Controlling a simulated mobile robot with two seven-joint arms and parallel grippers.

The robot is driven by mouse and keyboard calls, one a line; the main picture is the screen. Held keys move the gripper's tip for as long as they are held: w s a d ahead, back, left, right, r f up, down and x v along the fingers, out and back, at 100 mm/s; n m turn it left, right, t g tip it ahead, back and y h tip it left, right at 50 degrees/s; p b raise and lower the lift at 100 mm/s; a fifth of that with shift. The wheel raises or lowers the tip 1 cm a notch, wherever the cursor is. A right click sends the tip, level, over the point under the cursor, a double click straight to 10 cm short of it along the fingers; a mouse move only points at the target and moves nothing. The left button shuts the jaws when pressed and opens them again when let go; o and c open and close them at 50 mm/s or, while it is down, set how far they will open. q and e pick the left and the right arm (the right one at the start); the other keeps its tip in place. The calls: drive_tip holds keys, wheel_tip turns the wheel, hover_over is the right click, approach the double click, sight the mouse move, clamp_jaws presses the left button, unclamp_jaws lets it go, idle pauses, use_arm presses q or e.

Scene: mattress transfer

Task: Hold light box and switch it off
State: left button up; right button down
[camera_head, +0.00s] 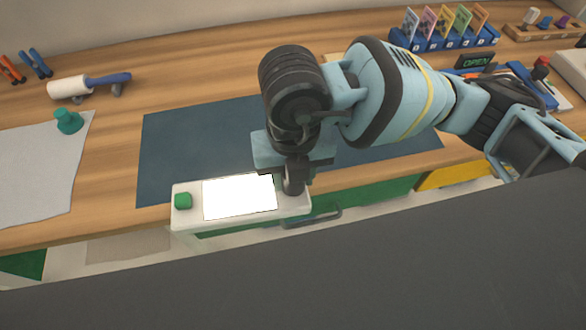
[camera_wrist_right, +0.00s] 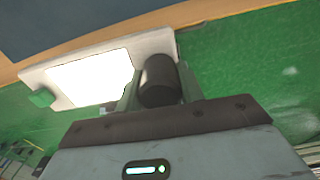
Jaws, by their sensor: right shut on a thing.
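The light box (camera_head: 292,207) is a white slab with a brightly glowing white panel and a green button (camera_head: 183,200) at its left end. It is at the front edge of the table in the head view. It also shows in the right wrist view (camera_wrist_right: 150,44), with its green button (camera_wrist_right: 41,97) at the left. My right gripper (camera_head: 293,185) is shut on the right end of the light box. The fingertips are partly hidden by the gripper body. My left gripper is not in view.
A dark blue mat (camera_head: 190,140) lies on the wooden table behind the box. A white sheet with a green knob (camera_head: 68,121) and a white roller (camera_head: 68,87) are at left. A blue card rack (camera_head: 445,40) and an OPEN sign (camera_head: 475,61) stand at back right. Green drawers are below.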

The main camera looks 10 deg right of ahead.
drive_tip(key=shift+w, duration=0.1)
